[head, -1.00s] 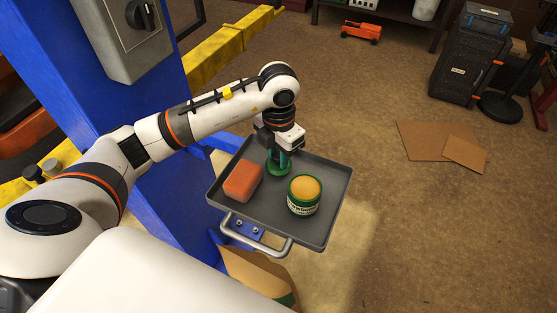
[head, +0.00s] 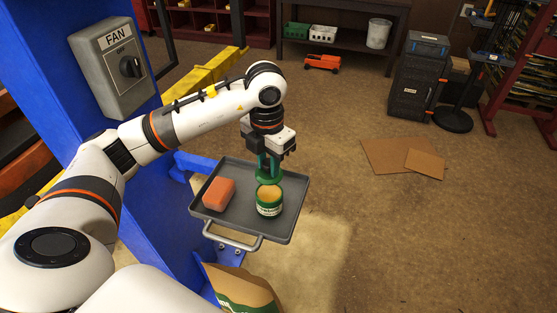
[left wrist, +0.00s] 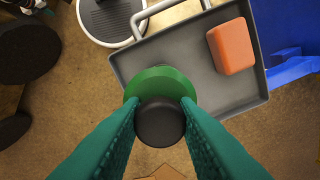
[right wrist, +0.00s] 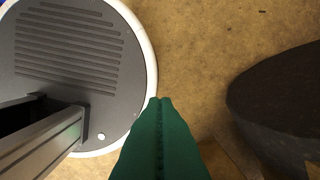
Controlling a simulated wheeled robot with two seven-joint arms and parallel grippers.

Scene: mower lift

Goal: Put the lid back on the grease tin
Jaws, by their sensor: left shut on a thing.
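The grease tin (head: 269,208) is green with a pale label and stands upright and open on the grey tray (head: 232,231). Tan grease shows in its mouth. My left gripper (head: 269,165) is shut on the black knob (left wrist: 160,119) of the green lid (head: 268,180). In the head view the lid appears above the tray, over the far edge of the tin's mouth, and part of the mouth is uncovered. In the left wrist view the lid (left wrist: 158,80) hides the tin. My right gripper (right wrist: 160,103) shows only in its wrist view, with its fingers together and nothing between them.
An orange block (head: 219,193) lies on the tray's left side. A blue post (head: 125,120) with a fan switch box (head: 122,67) stands close by my left arm. The floor to the right is mostly clear.

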